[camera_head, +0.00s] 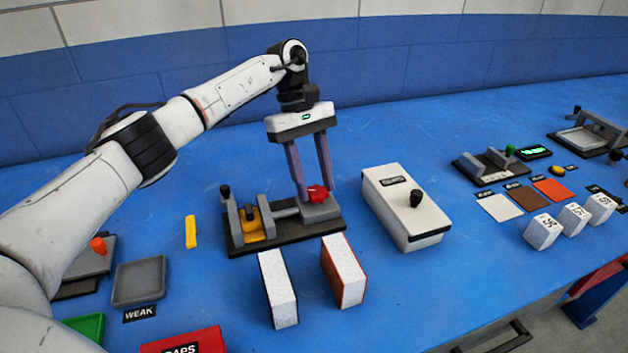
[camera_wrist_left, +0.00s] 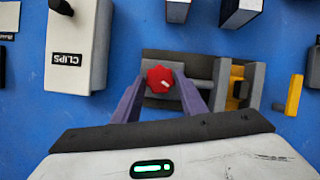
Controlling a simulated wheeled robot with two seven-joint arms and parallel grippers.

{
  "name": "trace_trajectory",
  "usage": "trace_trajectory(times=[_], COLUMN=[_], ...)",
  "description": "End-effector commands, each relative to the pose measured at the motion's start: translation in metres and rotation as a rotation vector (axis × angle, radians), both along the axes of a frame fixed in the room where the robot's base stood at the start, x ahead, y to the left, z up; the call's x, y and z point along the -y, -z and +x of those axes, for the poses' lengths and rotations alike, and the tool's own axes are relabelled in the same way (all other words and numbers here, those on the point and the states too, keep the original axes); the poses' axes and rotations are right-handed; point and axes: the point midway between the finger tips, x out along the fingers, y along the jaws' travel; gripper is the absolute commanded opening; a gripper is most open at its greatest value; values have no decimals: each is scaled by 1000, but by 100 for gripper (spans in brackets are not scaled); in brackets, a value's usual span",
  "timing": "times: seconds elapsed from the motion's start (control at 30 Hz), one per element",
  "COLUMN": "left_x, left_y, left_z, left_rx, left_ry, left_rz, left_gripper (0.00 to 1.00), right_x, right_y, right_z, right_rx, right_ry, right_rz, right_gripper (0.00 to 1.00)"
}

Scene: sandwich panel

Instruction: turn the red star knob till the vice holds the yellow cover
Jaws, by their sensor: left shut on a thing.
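The red star knob (camera_head: 317,194) sits at the right end of the grey vice (camera_head: 285,209) on its dark base. The yellow cover (camera_head: 254,222) is at the vice's left end, between its jaws; whether the jaws press on it I cannot tell. My left gripper (camera_head: 312,194) points down at the knob and is shut on it. In the left wrist view the red knob (camera_wrist_left: 160,79) shows between the purple fingers, and the yellow cover (camera_wrist_left: 237,88) lies to the right. My right gripper is not in view.
A white clips box (camera_head: 402,205) with a black knob stands right of the vice. Two upright panels (camera_head: 278,290) (camera_head: 343,272) stand in front of it. A yellow strip (camera_head: 191,232) lies to its left. A grey tray (camera_head: 138,283) is at the front left.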

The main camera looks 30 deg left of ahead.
Motion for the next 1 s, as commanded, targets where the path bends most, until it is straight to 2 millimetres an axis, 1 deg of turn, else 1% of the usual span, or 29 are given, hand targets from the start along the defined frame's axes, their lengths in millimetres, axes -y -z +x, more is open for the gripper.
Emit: trace_trajectory(times=[0.33, 0.37, 0.4, 0.47, 0.8, 0.87, 0.97, 1.0], left_x=[0, 0, 0, 0, -1, -2, -7, -9], left_y=[-1, -1, -1, -1, -3, -7, -21, -29], left_z=[1, 1, 1, 1, 1, 2, 5, 6], left_rx=[4, 4, 3, 3, 2, 2, 5, 5], left_ry=[2, 1, 1, 1, 1, 1, 0, 0], left_rz=[1, 1, 1, 1, 0, 1, 1, 0], left_gripper=[16, 40, 47, 57, 57, 57, 57, 57], right_x=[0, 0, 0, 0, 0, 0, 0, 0], right_y=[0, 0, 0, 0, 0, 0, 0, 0], right_z=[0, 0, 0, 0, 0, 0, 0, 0], right_rx=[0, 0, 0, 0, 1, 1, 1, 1], right_ry=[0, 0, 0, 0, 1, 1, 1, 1], right_rz=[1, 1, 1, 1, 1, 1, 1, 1], right_gripper=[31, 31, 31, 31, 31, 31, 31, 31])
